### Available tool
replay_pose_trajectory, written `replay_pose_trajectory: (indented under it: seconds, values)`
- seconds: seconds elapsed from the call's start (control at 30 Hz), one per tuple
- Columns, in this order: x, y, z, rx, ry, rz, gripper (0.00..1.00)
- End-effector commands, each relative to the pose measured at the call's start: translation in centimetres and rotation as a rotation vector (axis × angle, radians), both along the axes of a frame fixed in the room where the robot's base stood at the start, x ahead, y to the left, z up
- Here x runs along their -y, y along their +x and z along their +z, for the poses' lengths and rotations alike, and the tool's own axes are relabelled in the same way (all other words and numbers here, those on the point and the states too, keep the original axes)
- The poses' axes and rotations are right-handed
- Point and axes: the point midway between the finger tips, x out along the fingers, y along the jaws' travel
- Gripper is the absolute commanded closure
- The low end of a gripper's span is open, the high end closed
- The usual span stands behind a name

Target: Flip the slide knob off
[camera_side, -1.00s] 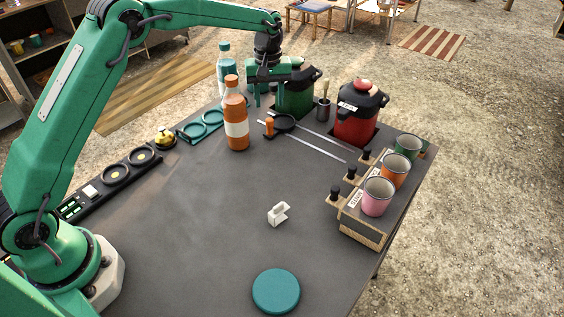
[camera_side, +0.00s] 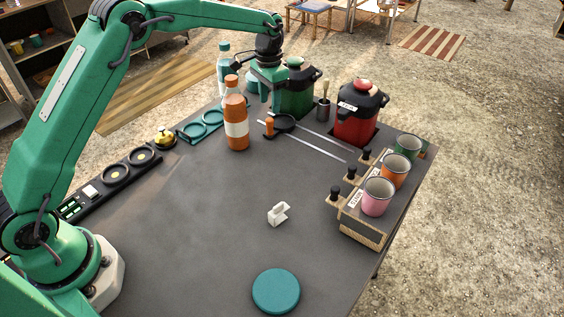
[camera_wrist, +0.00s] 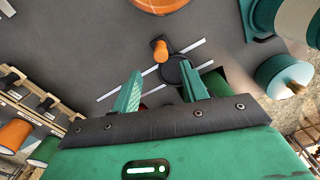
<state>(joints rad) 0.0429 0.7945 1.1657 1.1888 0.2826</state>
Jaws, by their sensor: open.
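In the wrist view the orange knob (camera_wrist: 160,50) and the black disc (camera_wrist: 174,70) show just beyond my fingertips. My gripper (camera_wrist: 163,86) is open and empty, its two green fingers apart. In the side view my gripper (camera_side: 266,88) hangs behind the knob, by the green canister, apart from the knob. Its fingertips are partly hard to make out there.
An orange bottle (camera_side: 236,120) stands left of the knob. A green canister (camera_side: 295,93) and a red canister (camera_side: 356,122) stand behind the rails. Cups (camera_side: 377,196) and black pegs line the right edge. A white clip (camera_side: 278,213) and teal disc (camera_side: 276,291) lie in front.

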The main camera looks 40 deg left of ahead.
Motion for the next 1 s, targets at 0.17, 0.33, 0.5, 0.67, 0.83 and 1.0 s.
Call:
replay_pose_trajectory:
  seconds: [0.17,0.33,0.5,0.67,0.83,1.0]
  values:
    - [0.03,0.01,-0.09,-0.002,-0.002,-0.221,0.56]
    - [0.06,0.02,-0.17,-0.004,-0.004,-0.438,0.56]
    - [0.08,0.02,-0.26,-0.005,-0.006,-0.664,0.56]
    - [0.11,0.04,-0.34,-0.007,-0.010,-0.887,0.56]
    - [0.13,0.04,-0.44,-0.008,-0.013,-1.130,0.56]
    - [0.15,0.05,-0.53,-0.010,-0.017,-1.373,0.56]
